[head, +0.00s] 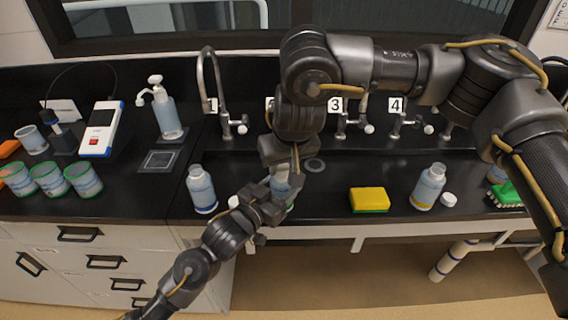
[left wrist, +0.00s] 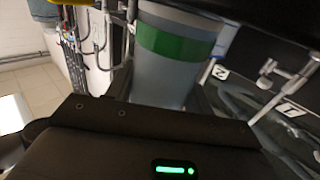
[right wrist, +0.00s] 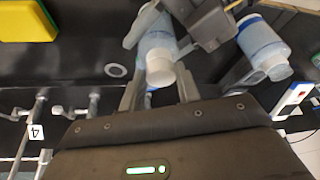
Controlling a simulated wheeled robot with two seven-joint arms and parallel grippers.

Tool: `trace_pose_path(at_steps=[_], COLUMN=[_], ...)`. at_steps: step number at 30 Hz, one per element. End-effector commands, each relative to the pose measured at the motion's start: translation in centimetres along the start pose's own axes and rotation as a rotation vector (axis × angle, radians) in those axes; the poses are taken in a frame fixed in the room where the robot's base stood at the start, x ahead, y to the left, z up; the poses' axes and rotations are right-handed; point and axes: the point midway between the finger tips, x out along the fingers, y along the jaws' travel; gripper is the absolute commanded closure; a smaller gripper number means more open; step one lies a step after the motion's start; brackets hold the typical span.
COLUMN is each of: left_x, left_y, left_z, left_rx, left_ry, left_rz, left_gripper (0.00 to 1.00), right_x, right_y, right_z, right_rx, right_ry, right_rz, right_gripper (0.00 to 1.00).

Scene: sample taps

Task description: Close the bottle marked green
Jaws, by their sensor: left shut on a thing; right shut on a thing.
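The bottle with the green band (left wrist: 175,45) stands between my left gripper's fingers in the left wrist view. In the head view this pale blue bottle (head: 284,181) is partly hidden by both grippers. My left gripper (head: 274,193) is shut on its body from the front. My right gripper (head: 285,165) comes down from above and is shut on the white cap (right wrist: 160,73). The cap is at the top of the bottle (right wrist: 155,42); I cannot tell how tightly it sits.
Another bottle (head: 201,190) stands to the left with a loose white cap (head: 233,201) beside it. To the right are a yellow-green sponge (head: 369,199), a further bottle (head: 428,187) and a loose cap (head: 448,199). A green brush (head: 504,195) lies far right. Taps stand behind.

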Motion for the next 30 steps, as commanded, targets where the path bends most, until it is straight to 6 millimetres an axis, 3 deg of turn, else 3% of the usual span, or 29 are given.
trace_pose_path(at_steps=[2, 3, 7, 16, 24, 30], left_x=[0.0, 0.0, 0.0, 0.0, 0.0, 0.0], left_y=[0.0, 0.0, 0.0, 0.0, 0.0, 0.0], left_z=[0.1, 0.1, 0.1, 0.1, 0.1, 0.1], left_rx=[0.000, 0.000, 0.000, 0.000, 0.000, 0.000], left_ry=[-0.003, -0.003, -0.003, -0.002, -0.002, -0.002], left_rz=[0.000, 0.000, 0.000, 0.000, 0.000, 0.000], left_gripper=[1.00, 1.00, 1.00, 1.00, 1.00, 1.00], right_x=[-0.1, -0.1, 0.0, -0.2, -3.1, -4.2], right_y=[0.0, 0.0, 0.0, 0.0, 0.1, 0.0], right_z=[-0.1, -0.1, -0.1, -0.1, -1.4, -1.7], right_rx=[0.000, 0.000, 0.000, -0.001, -0.001, -0.002], right_ry=[0.001, 0.002, 0.001, 0.001, 0.003, 0.000], right_rz=[-0.001, -0.001, -0.001, -0.001, 0.000, -0.001], right_gripper=[0.88, 0.64, 0.46, 0.46, 0.46, 0.46])
